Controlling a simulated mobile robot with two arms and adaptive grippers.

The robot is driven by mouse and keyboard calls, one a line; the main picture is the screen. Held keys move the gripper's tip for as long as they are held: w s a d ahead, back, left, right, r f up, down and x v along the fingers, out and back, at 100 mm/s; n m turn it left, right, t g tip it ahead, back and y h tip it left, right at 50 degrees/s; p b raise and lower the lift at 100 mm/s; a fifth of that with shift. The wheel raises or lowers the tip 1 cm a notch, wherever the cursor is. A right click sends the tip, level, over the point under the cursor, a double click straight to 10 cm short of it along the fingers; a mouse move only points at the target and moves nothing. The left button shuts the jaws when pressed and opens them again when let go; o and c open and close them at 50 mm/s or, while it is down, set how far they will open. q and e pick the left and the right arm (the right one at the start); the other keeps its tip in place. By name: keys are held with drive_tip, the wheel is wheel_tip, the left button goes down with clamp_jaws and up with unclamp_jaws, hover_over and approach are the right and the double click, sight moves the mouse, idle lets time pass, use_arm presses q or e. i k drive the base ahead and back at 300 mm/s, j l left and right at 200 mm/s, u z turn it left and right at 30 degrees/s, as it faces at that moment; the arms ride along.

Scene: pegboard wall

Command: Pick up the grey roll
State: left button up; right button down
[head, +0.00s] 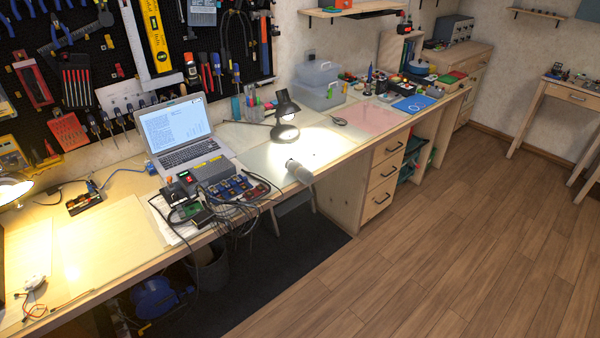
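A light grey roll (301,174) lies on the workbench (343,150) at its front edge, near the middle of the picture. It is tilted in the picture, one end toward the lamp and the other toward the floor side, and seems to reach over the edge. Neither of my grippers shows in the head view, so nothing is seen touching the roll.
A lit black desk lamp (285,108) stands just behind the roll. A laptop (178,136) and electronics with loose cables (237,218) are to its left. A pink mat (369,118) lies to the right. The wooden floor (450,230) in front is clear.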

sight(305, 175)
drive_tip(key=i+l+u, duration=0.1)
drive_tip(key=l, duration=0.25)
drive_tip(key=i+l+u, duration=0.1)
drive_tip(key=l, duration=0.3)
drive_tip(key=i+l+u, duration=0.1)
drive_tip(key=i+l, duration=0.15)
drive_tip(key=l, duration=0.15)
